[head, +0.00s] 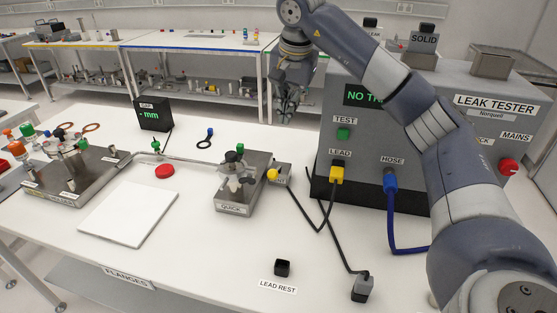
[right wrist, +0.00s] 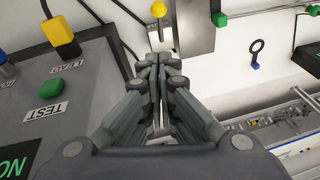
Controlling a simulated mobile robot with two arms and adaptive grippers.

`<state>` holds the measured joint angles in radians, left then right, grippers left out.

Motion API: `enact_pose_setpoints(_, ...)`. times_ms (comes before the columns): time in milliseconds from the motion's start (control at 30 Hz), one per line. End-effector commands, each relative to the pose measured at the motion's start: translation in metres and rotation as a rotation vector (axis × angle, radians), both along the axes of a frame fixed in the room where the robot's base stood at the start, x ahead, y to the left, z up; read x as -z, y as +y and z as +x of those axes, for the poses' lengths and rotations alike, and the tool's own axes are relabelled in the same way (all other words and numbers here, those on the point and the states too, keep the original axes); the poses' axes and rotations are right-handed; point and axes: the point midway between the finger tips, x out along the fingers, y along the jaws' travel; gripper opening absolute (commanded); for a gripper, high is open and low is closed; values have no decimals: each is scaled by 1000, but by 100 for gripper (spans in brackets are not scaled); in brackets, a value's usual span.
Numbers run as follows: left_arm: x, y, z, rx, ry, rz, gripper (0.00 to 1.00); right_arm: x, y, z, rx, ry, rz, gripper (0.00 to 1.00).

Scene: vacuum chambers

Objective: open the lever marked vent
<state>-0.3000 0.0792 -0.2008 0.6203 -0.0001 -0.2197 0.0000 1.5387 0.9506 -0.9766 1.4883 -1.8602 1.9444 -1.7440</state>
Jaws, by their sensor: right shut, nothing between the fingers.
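A lever with a yellow ball knob (head: 272,174) sits at the right end of the block marked QUICK (head: 231,208). A small label beside it shows only its last letters, so I cannot read it in full. The yellow knob also shows in the right wrist view (right wrist: 158,10), at the top, beyond my fingertips. My right gripper (head: 287,112) is shut and empty. It hangs in the air beside the left side of the leak tester, apart from the lever. It fills the middle of the right wrist view (right wrist: 154,62). My left gripper is not in view.
The grey leak tester (head: 455,135) stands at the right, behind my right arm. Dark cables run from its yellow LEAD plug (head: 337,173). A blue hose leaves its HOSE port. A white plate (head: 128,213) lies left of the block. The front middle of the table is mostly clear.

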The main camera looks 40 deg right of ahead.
Motion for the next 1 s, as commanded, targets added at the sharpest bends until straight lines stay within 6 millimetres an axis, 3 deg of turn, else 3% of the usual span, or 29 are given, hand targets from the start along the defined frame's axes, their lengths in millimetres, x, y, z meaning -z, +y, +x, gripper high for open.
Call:
enact_pose_setpoints(67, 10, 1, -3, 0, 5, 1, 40, 10, 0, 0, 1, 1, 0, 0)
enact_pose_setpoints(267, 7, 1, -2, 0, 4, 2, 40, 22, -1, 3, 1, 4, 0, 0)
enact_pose_setpoints(700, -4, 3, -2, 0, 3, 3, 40, 107, -9, 24, 2, 6, 0, 0)
enact_pose_setpoints(1000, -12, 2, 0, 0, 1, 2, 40, 135, 10, 18, -1, 1, -1, 0)
